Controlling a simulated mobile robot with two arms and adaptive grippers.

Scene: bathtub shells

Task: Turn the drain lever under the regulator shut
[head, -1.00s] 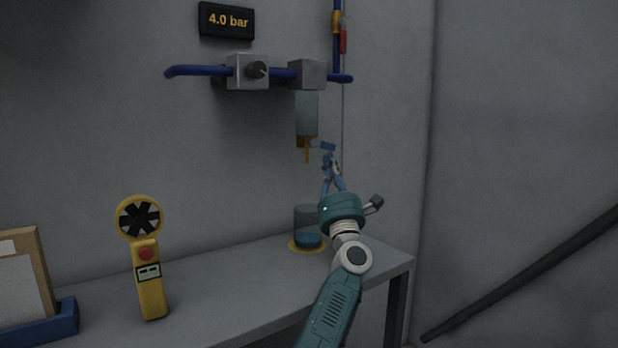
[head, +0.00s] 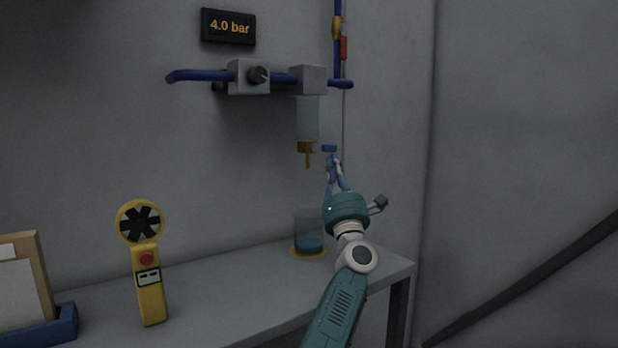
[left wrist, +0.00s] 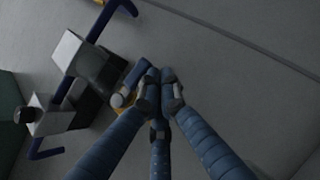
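The regulator (head: 249,76), a grey box with a dark knob, sits on the blue wall pipe; it also shows in the left wrist view (left wrist: 66,113). A second grey box (head: 308,80) carries a clear bowl (head: 308,118) with a yellow drain outlet (head: 308,147). A short blue piece (head: 329,148) right of the outlet looks like the drain lever; in the left wrist view it seems to be the stub (left wrist: 131,82) left of my fingertips. My left gripper (head: 333,163) is just below it, fingers drawn together (left wrist: 159,88). Contact with the stub is unclear. My right gripper is not shown.
A clear cup (head: 308,228) with blue liquid stands on the bench (head: 230,288) below the outlet. A yellow fan meter (head: 148,270) and a framed board (head: 30,280) are at left. The display (head: 229,26) reads 4.0 bar. A vertical pipe (head: 337,60) runs close right.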

